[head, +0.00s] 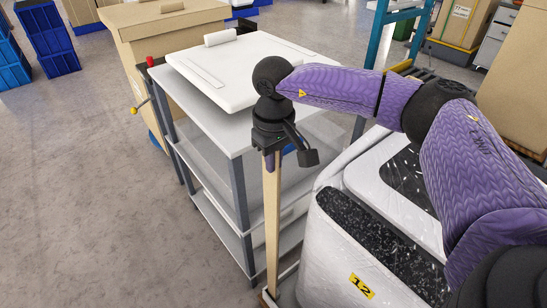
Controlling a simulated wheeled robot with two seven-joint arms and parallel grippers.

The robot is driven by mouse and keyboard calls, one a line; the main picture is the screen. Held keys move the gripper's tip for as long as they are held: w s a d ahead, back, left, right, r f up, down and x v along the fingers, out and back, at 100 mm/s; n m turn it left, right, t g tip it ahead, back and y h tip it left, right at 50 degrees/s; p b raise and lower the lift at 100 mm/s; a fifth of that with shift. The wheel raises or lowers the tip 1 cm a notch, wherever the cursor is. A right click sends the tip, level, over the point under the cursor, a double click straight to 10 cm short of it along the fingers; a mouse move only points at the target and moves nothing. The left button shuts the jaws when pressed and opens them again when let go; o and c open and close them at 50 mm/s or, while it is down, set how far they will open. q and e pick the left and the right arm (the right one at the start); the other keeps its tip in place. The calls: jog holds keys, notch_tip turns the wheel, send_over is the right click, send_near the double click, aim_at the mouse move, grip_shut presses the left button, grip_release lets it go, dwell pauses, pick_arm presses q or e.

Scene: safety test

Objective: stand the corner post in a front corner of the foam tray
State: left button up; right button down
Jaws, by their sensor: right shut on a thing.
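The corner post (272,225) is a long, narrow, tan piece. My right gripper (270,155) points down and is shut on its upper end. The post hangs roughly upright beside the near right side of a cart, with its lower end low in the picture. I cannot tell whether that end touches anything. A thick white slab, seemingly the foam tray (250,85), lies on the cart's top, left of and behind my right gripper. The post is apart from it. The gripper body hides the post's top. My left gripper is out of view.
The grey and white cart (239,137) has lower shelves and dark uprights. A small pale roll (220,37) lies at the slab's far edge. A large cardboard box (150,25) stands behind the cart. Blue crates (48,38) stand far left. The floor at left is clear.

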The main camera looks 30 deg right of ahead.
pick_arm(q)
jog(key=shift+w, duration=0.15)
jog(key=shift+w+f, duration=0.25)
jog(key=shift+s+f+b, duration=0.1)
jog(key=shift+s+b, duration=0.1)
jog(key=shift+b, duration=0.15)
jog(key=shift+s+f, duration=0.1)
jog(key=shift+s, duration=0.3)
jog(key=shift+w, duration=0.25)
